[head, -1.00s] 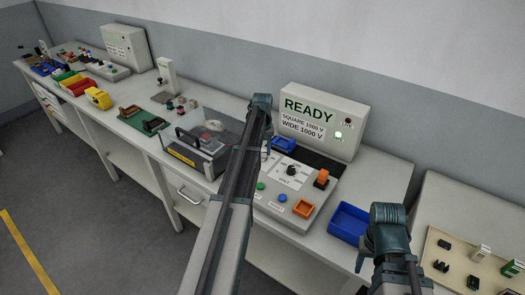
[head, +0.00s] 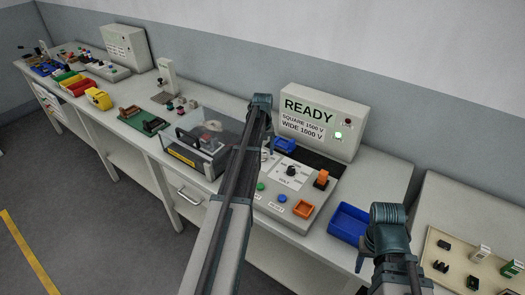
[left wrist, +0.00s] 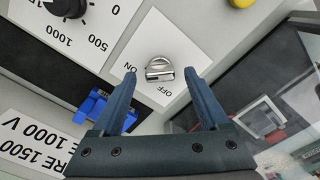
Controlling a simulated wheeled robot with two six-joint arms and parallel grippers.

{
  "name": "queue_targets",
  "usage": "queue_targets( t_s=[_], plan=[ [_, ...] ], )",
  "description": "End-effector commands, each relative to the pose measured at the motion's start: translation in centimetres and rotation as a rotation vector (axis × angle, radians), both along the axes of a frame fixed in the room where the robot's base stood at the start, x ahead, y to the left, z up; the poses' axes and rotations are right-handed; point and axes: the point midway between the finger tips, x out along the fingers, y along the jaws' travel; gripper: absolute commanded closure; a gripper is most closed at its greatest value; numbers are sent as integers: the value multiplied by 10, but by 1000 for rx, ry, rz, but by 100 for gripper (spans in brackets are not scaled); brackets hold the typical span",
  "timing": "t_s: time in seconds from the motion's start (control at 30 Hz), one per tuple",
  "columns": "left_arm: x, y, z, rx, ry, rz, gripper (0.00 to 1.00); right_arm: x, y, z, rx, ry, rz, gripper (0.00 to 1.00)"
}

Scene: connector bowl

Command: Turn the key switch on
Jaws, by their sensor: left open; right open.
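The key switch (left wrist: 160,68) is a round silver key knob on a white plate marked ON at its left and OFF below it in the left wrist view. My left gripper (left wrist: 160,74) is open, with its two dark blue fingertips either side of the knob in that view. My right gripper (head: 364,258) is open and empty at the lower right, in front of the bench.
A black dial (left wrist: 70,6) sits beside the key plate. A box reading READY (head: 322,121), with a lit green lamp, stands behind the panel. A clear-lidded case (head: 200,140) is left of my left arm. An empty blue bin (head: 349,222) is at the right.

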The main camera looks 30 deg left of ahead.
Motion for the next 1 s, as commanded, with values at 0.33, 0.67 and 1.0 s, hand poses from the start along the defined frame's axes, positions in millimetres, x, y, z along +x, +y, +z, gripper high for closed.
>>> queue_targets(
  t_s=[0.33, 0.67, 1.0],
  plan=[
    [0, 0, 37, 0, 0, 0, 22, 0, 0, 38, 0, 0, 0, 50],
    [0, 0, 89, 0, 0, 0, 22, 0, 0, 89, 0, 0, 2, 50],
    [0, 0, 132, 0, 0, -1, 22, 0, 0, 132, 1, 0, -4, 50]
  ],
)
